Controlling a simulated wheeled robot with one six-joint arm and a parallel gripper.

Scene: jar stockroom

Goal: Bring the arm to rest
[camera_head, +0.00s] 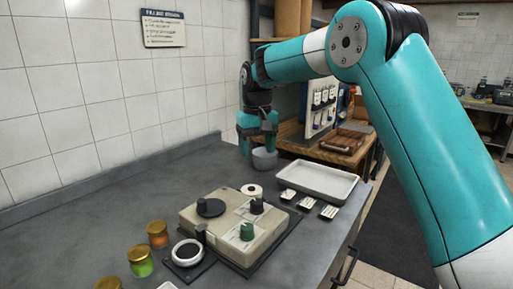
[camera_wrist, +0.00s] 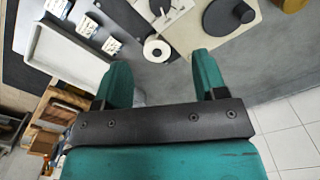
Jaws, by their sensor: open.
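My gripper (camera_head: 257,142) hangs fingers-down over the far end of the grey counter (camera_head: 120,195), near the wall. Its two teal fingers are apart in the wrist view (camera_wrist: 163,78), with only bare counter showing between them. My arm arches from the right side over the counter to the gripper.
A beige device with knobs (camera_head: 215,225) stands mid-counter, beside a white roll (camera_head: 251,190). A white tray (camera_head: 316,182) and small labelled cards (camera_head: 307,203) lie right of it. Jars (camera_head: 140,262) stand front left. A wooden bench (camera_head: 338,155) is behind. The counter's left part is clear.

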